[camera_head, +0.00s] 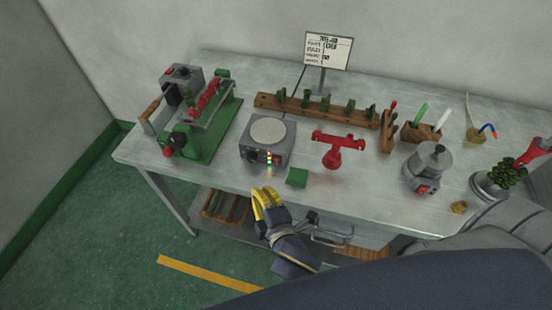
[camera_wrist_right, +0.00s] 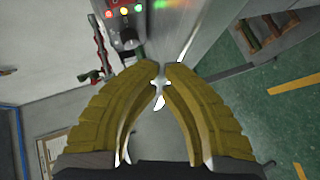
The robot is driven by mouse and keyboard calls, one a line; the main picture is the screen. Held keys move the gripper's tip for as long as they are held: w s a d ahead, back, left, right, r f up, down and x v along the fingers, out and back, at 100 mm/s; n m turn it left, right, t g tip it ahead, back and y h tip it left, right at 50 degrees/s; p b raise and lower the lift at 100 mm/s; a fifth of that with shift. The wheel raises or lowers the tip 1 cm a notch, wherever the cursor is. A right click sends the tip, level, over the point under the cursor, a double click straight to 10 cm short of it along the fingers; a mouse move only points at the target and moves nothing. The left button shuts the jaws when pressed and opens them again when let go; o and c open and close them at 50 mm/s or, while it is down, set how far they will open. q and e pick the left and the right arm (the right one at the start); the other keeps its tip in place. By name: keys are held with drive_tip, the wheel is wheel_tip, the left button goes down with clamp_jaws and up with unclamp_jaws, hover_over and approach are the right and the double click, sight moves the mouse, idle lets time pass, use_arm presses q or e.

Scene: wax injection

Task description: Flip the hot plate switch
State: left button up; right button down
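The hot plate (camera_head: 248,143) is a grey box with a pale round top, near the table's front edge. Its front panel has a black knob, small red and green lights and a red part that may be the switch. In the right wrist view the panel's lights (camera_wrist_right: 124,11) and dark knob (camera_wrist_right: 128,38) show at the top, cut by the frame edge. My right gripper (camera_head: 264,195) is in front of the table edge, below the panel and apart from it. In the wrist view its yellow fingers (camera_wrist_right: 162,70) meet at the tips with nothing between them. My left gripper is not in view.
A green block (camera_head: 297,177) sits right of the hot plate, and a red stand (camera_head: 338,145) beyond it. A green-based machine (camera_head: 215,140) stands left. A grey pot (camera_head: 433,165) is on the right. A lower shelf (camera_head: 240,228) lies under the table (camera_head: 225,170).

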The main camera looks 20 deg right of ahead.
drive_tip(key=shift+w+d+r, duration=0.15)
drive_tip(key=shift+w+d, duration=0.55)
drive_tip(key=shift+w, duration=0.35)
drive_tip(key=shift+w+d+r, duration=0.15)
drive_tip(key=shift+w+d, duration=0.55)
drive_tip(key=shift+w, duration=0.3)
drive_tip(key=shift+w+d+r, duration=0.15)
drive_tip(key=shift+w+d, duration=0.55)
drive_tip(key=shift+w, duration=0.35)
drive_tip(key=shift+w+d+r, duration=0.1)
drive_tip(key=shift+w+d, duration=0.3)
drive_tip(key=shift+w, duration=0.2)
drive_tip(key=shift+s+a, duration=0.1)
idle(0.4)
drive_tip(key=shift+s+a, duration=0.35)
drive_tip(key=shift+s, duration=0.15)
drive_tip(key=shift+s+a+f, duration=0.2)
drive_tip(key=shift+s+a, duration=0.5)
drive_tip(key=shift+s, duration=0.35)
drive_tip(key=shift+s+a+f, duration=0.2)
drive_tip(key=shift+s+a, duration=0.5)
drive_tip(key=shift+s, duration=0.3)
